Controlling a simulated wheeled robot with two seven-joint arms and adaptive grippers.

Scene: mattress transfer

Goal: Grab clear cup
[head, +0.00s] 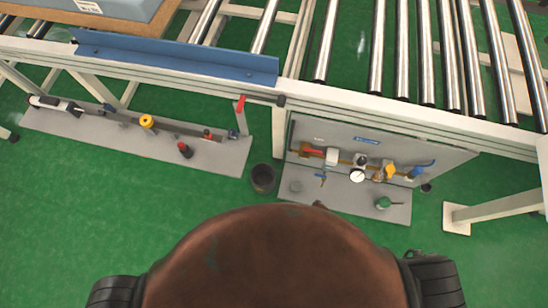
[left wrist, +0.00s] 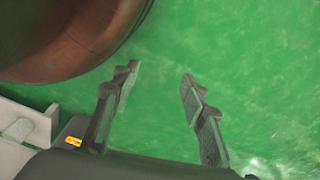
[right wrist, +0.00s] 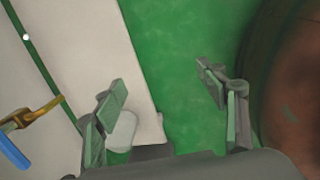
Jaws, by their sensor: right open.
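In the right wrist view a similar pale round shape (right wrist: 122,131) shows low on the board, partly behind the left finger and the gripper's palm. My right gripper (right wrist: 161,78) is open, with nothing between its fingertips, over the edge of the board and the green floor. My left gripper (left wrist: 159,84) is open and empty above the green floor. Neither gripper's fingers are clearly visible in the head view.
The valve board (head: 345,207) carries gauges and pipes under the roller conveyor (head: 425,65). A second board (head: 200,155) with tools lies left. A dark pot (head: 263,178) stands between them. A large brown rounded body (head: 275,260) fills the bottom centre. Green floor is free at left.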

